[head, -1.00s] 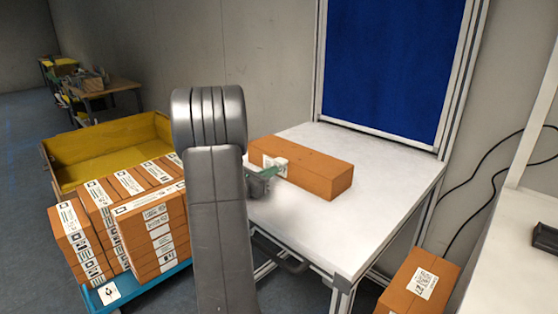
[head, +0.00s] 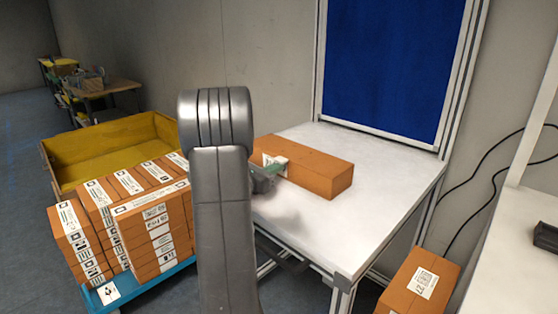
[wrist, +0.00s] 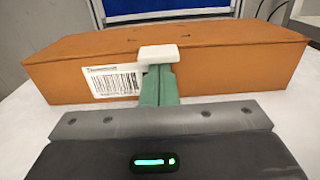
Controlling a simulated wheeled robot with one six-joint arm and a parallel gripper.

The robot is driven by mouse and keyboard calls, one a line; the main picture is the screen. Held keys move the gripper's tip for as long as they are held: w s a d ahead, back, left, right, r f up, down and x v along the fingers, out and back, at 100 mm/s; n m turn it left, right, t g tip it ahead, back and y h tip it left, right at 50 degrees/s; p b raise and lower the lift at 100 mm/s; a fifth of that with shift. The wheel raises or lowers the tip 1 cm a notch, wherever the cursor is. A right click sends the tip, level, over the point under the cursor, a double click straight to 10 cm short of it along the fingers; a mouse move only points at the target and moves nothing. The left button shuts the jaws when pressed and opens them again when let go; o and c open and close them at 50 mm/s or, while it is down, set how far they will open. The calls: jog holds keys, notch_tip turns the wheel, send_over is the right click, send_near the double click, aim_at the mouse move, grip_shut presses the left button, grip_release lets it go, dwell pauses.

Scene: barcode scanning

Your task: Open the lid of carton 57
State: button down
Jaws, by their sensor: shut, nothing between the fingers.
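A long orange-brown carton (head: 315,172) lies closed on the white table; its number is not readable. In the wrist view the carton (wrist: 220,72) fills the upper part, with a white barcode label (wrist: 113,82) on its near face. My gripper (head: 277,168) is at that near face, beside the label. In the wrist view my green fingers (wrist: 158,85) are together with nothing between them. A small white block (wrist: 158,54) sits at their tips, overlapping the carton's top front edge; I cannot tell whether it touches.
The white table (head: 390,205) is bare around the carton. A blue panel (head: 390,70) stands behind. Stacked cartons (head: 155,225) on a blue cart (head: 150,280) are at left, by a yellow bin (head: 105,150). Another labelled carton (head: 410,290) is at lower right.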

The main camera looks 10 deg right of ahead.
aim_at(279, 160)
jog(key=shift+x, duration=0.75)
jog(key=shift+w+d+r+p, duration=0.15)
jog(key=shift+r+p, duration=0.35)
jog(key=shift+r, duration=1.05)
jog(key=shift+w+d+r+p, duration=0.1)
jog(key=shift+d+r+p, duration=0.15)
jog(key=shift+r, duration=0.45)
jog(key=shift+w+d+r+p, duration=0.15)
jog(key=shift+r+p, duration=0.2)
jog(key=shift+r, duration=0.4)
jog(key=shift+w+d+r+p, duration=0.15)
jog(key=shift+d+r+p, duration=0.15)
jog(key=shift+r, duration=0.35)
jog(key=shift+w+d+r+p, duration=0.2)
jog(key=shift+d+r, duration=0.1)
jog(key=shift+r, duration=0.4)
jog(key=shift+w+d+r+p, duration=0.25)
jog(key=shift+d+r, duration=0.15)
jog(key=shift+r, duration=0.15)
jog(key=shift+w+d+r+p, duration=0.25)
jog(key=shift+d+r, duration=0.15)
jog(key=shift+r, duration=0.15)
jog(key=w+d+r+p, duration=0.1)
jog(key=w+d+r, duration=0.3)
jog(key=d, duration=0.3)
jog(key=shift+w+r, duration=0.2)
jog(key=shift+w, duration=0.25)
